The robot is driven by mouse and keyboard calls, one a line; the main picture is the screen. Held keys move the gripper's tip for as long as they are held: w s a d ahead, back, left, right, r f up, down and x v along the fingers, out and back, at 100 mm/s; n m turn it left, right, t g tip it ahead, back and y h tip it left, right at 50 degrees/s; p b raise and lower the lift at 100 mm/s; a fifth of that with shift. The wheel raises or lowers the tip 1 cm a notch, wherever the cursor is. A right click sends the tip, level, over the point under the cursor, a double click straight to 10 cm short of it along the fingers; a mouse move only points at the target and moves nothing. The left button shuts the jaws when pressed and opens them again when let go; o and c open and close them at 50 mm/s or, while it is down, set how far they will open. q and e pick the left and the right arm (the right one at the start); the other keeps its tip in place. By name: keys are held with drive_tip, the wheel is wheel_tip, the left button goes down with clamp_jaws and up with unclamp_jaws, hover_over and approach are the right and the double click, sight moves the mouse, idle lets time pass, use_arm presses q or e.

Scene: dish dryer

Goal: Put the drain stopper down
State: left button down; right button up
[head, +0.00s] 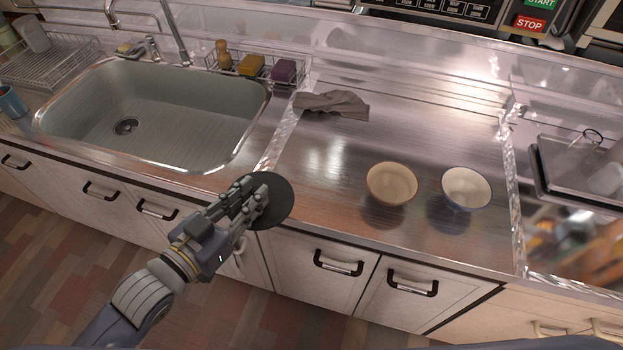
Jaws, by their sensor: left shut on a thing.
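A dark round drain stopper (273,201) is held in my left gripper (258,196), which is shut on it. The gripper holds it near the counter's front edge, to the right of and in front of the sink. The steel sink (190,115) is at the left, empty, with an uncovered drain (126,127) on its floor. My right gripper is not in view.
Two bowls, one beige (391,184) and one white and blue (466,189), stand on the steel counter (330,150). A grey cloth (332,104) lies behind. A wire caddy (262,70) with sponges and a faucet (178,42) stand behind the sink. A dish rack (50,65) is far left.

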use_arm(q)
drive_tip(key=shift+s+a+f+m+g+h, duration=0.2)
drive_tip(key=shift+s+f+m+g+h, duration=0.15)
drive_tip(key=shift+s+f+m+h, duration=0.15)
drive_tip(key=shift+s+a+f+m+g+h, duration=0.15)
drive_tip(key=shift+s+f+m+g+h, duration=0.2)
drive_tip(key=shift+f, duration=0.25)
drive_tip(key=shift+w, duration=0.1)
drive_tip(key=x, duration=0.4)
drive_tip(key=p+x, duration=0.1)
drive_tip(key=x, duration=0.4)
drive_tip(key=r+x, duration=0.1)
drive_tip(key=x, duration=0.3)
drive_tip(key=shift+w+d, duration=0.2)
drive_tip(key=shift+d, duration=0.3)
drive_tip(key=x, duration=0.2)
drive_tip(key=shift+w+d, duration=0.15)
drive_tip(key=shift+d, duration=0.05)
wheel_tip(320, 180, down, 2)
drive_tip(key=shift+f, duration=0.1)
drive_tip(key=shift+f+p, duration=0.15)
drive_tip(key=shift+p, duration=0.45)
drive_tip(key=shift+a+f, duration=0.1)
drive_tip(key=shift+f, duration=0.2)
